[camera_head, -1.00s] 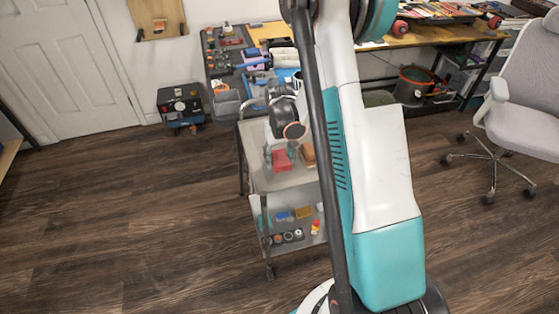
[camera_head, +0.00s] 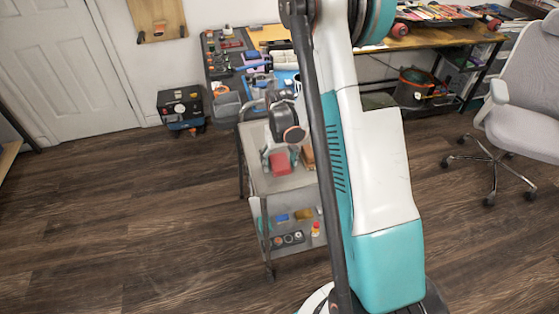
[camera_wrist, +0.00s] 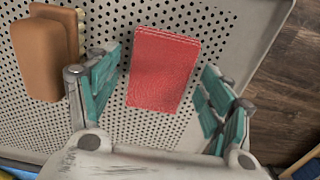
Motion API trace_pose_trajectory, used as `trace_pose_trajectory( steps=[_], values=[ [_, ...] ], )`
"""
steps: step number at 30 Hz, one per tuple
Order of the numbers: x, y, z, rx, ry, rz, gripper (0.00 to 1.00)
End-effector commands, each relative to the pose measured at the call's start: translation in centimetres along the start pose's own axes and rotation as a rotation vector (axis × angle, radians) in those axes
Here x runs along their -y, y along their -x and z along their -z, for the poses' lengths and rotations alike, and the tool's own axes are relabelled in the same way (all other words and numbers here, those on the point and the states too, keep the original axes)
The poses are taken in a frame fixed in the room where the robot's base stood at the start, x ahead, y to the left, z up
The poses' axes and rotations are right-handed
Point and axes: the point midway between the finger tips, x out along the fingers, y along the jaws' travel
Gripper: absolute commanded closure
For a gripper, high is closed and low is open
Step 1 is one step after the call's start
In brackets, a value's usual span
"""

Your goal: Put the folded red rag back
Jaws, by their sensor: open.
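The folded red rag (camera_head: 280,164) lies on the top shelf of the grey cart (camera_head: 262,186). In the wrist view the red rag (camera_wrist: 162,68) is a flat red rectangle on the perforated shelf. My gripper (camera_wrist: 158,88) is open, with its teal-padded fingers on either side of the rag and a gap on both sides. In the head view my gripper (camera_head: 279,156) is over the shelf at the rag. I cannot tell the exact height of the fingertips above the shelf.
A brown block-like item (camera_wrist: 42,58) lies left of the rag in the wrist view, close to the left finger. The shelf's right edge (camera_wrist: 258,60) is near the right finger. The lower shelf holds several small items. A workbench (camera_head: 440,38) stands behind.

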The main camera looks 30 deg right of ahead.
Motion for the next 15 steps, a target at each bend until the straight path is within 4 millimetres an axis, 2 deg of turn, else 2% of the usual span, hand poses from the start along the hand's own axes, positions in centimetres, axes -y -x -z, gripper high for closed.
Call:
trace_pose_trajectory(
  steps=[15],
  values=[
    [0.0, 9.8, 0.0, 0.0, 0.0, -0.001, 0.27]
  ],
)
